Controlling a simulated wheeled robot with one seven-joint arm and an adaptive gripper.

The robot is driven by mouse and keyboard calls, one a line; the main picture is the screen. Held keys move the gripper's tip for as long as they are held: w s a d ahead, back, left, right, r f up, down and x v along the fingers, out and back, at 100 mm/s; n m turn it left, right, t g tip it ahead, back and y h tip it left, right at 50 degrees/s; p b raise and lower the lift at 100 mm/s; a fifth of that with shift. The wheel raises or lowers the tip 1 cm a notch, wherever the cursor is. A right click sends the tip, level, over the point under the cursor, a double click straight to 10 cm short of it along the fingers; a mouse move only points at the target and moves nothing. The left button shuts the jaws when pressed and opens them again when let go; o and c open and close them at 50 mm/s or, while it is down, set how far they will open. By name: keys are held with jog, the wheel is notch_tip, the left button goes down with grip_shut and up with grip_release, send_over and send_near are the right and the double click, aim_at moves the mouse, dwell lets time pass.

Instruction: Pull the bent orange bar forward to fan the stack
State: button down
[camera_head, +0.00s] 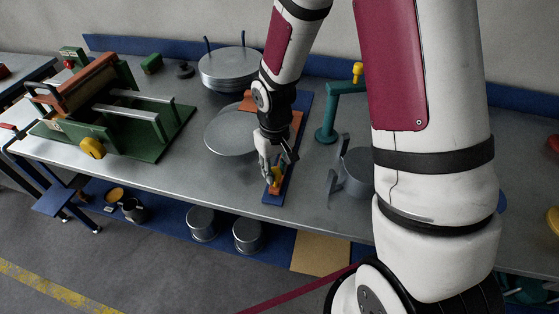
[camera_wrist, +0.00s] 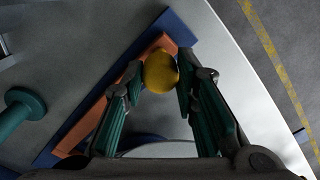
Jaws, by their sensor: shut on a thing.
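The orange bar (camera_wrist: 95,115) lies along a blue strip (camera_head: 273,197) at the table's front edge and runs back to a wider orange part (camera_head: 247,103). A yellow knob (camera_wrist: 161,70) sits at its near end. My gripper (camera_wrist: 160,78) is shut on the knob, one finger on each side; it also shows in the head view (camera_head: 274,170), pointing down. A stack of round grey plates (camera_head: 228,68) with blue upright pins stands at the back. A flat grey disc (camera_head: 228,132) lies left of my gripper. My wrist hides the bar's middle.
A teal post (camera_head: 327,118) with a yellow top stands to the right, near a grey pot (camera_head: 357,170). A green-based press (camera_head: 110,115) stands at the left. The table between press and disc is clear.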

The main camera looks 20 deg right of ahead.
jog(key=shift+s+a, duration=0.2)
jog(key=shift+s, duration=0.1)
jog(key=c, duration=1.2)
grip_release()
jog(key=shift+a, duration=0.1)
jog(key=shift+c, duration=0.2)
jog(key=shift+r, duration=0.1)
jog(key=shift+w+r, duration=0.1)
jog(key=shift+r, duration=0.15)
notch_tip(320, 180, up, 11)
jog(key=shift+r, duration=0.15)
